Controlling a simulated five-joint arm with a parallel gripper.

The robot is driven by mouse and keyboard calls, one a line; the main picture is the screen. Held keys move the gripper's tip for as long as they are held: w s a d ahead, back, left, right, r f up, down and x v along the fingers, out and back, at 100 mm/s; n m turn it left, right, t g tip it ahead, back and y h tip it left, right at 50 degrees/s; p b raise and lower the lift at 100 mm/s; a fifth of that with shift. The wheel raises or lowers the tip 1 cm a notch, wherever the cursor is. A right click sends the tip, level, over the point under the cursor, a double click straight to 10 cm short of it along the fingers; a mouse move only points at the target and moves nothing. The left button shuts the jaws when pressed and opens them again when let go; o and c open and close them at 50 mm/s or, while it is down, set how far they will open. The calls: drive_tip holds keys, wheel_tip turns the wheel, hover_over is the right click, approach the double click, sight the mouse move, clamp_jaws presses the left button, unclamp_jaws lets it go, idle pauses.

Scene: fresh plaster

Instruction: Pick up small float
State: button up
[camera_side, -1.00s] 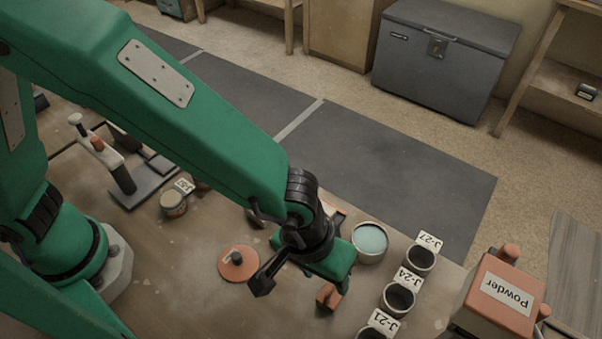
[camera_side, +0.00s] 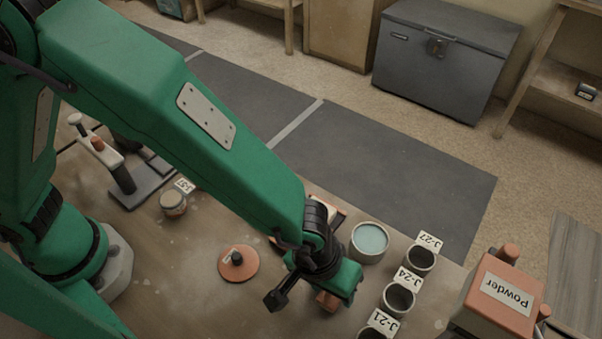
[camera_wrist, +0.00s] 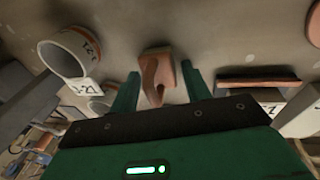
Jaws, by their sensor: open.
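The small float is a little terracotta block with a handle. In the wrist view the small float (camera_wrist: 158,66) lies on the table, its handle pointing toward my gripper (camera_wrist: 160,70). The two green fingers are apart, one on each side of it in the picture, with nothing held. I cannot tell how much height is left between the fingertips and the float. In the side view the float (camera_side: 326,301) is partly hidden under my gripper (camera_side: 340,290), whose fingertips are hard to make out there.
A row of dark-mouthed jars (camera_side: 398,297) with tags and a jar of pale blue liquid (camera_side: 369,240) stand to the right. The Powder box (camera_side: 500,290) is further right. A round terracotta disc (camera_side: 238,264) lies left. A long terracotta-edged piece (camera_wrist: 258,84) lies right in the wrist view.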

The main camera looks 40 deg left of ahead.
idle(0.5)
drive_tip(key=c, duration=0.8)
drive_tip(key=shift+o, duration=0.2)
drive_tip(key=shift+w+d+r+v, duration=0.1)
drive_tip(key=shift+w+d+v, duration=0.15)
drive_tip(key=shift+v, duration=1.35)
drive_tip(key=shift+w+d+r+v, duration=0.15)
drive_tip(key=shift+d+v, duration=0.2)
drive_tip(key=shift+v, duration=1.25)
drive_tip(key=shift+w+d+v, duration=0.2)
drive_tip(key=shift+d+v, duration=0.1)
drive_tip(key=shift+v, duration=1.3)
drive_tip(key=o, duration=0.3)
drive_tip(key=shift+c, duration=1.1)
drive_tip(key=w, duration=1.2)
drive_tip(key=shift+w+d, duration=0.15)
drive_tip(key=shift+w, duration=0.2)
